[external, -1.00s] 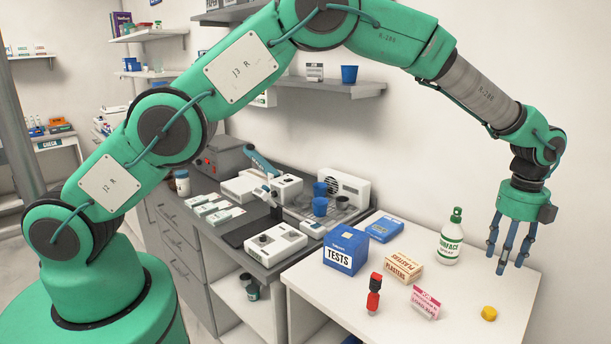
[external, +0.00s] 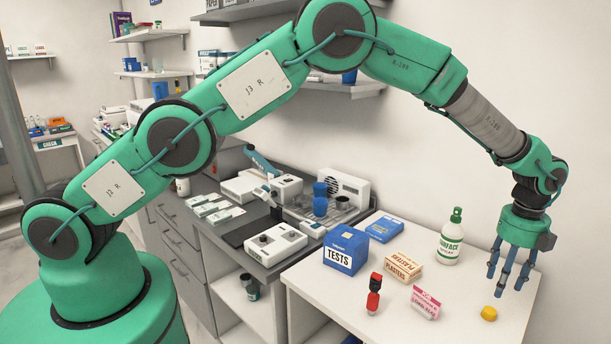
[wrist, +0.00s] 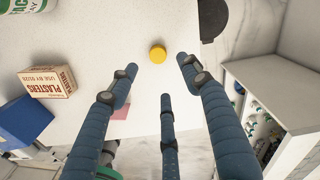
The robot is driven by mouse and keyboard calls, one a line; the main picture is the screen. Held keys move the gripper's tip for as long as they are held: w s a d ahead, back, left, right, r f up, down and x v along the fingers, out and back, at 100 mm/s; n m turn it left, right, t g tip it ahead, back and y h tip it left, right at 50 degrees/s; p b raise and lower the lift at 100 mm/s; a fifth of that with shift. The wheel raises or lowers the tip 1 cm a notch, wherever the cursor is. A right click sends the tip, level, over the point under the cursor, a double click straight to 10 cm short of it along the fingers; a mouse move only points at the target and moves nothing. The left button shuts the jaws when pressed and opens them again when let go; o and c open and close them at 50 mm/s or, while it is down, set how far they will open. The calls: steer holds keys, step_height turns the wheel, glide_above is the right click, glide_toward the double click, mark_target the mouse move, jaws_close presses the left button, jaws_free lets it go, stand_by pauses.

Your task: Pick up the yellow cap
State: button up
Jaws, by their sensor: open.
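The yellow cap (external: 489,313) lies on the white table (external: 390,316), near its right front part. In the wrist view the yellow cap (wrist: 158,54) sits ahead of and between the spread fingers. My gripper (external: 507,280) has three blue fingers pointing down. It is open and empty, above the table, apart from the cap. In the wrist view my gripper (wrist: 160,85) shows its fingers wide apart with nothing between them.
A pink-and-white box (external: 425,303) and a red-and-black bottle (external: 374,293) stand left of the cap. A plasters box (external: 403,267), a blue tests box (external: 346,250) and a spray bottle (external: 450,238) stand farther back. The table around the cap is clear.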

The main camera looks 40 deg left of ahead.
glide_above(490, 310)
steer(key=f, duration=0.4)
steer(key=shift+d+f, duration=0.3)
steer(key=shift+f, duration=0.15)
steer(key=shift+a+f, duration=0.15)
steer(key=shift+f, duration=1.15)
steer(key=shift+a+f, duration=0.1)
steer(key=shift+f, duration=1.15)
steer(key=c, duration=0.9)
